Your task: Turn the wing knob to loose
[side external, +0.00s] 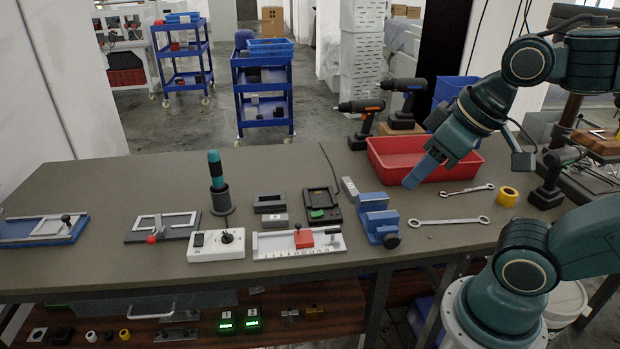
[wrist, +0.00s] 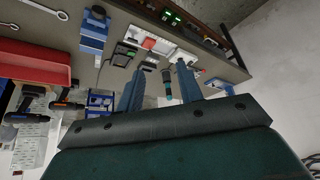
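A white box (side external: 216,245) stands near the table's front edge in the side view. A black knob (side external: 227,237) with a raised grip sits on its top, beside a small dark switch; this looks like the wing knob. Its exact angle and any markings are too small to read. My gripper (side external: 411,183) is well to the right of the box and above the table, near the red tray. In the wrist view my gripper (wrist: 160,66) has its two blue fingers apart with nothing between them. The knob is not clearly visible there.
A ruler plate with a red block (side external: 304,239) lies right of the box. A blue vise (side external: 377,220), teal-handled tool (side external: 216,172), dark charger (side external: 321,206) and red tray (side external: 405,146) stand nearby. Wrenches (side external: 449,221) lie at right. Table left of the box is partly clear.

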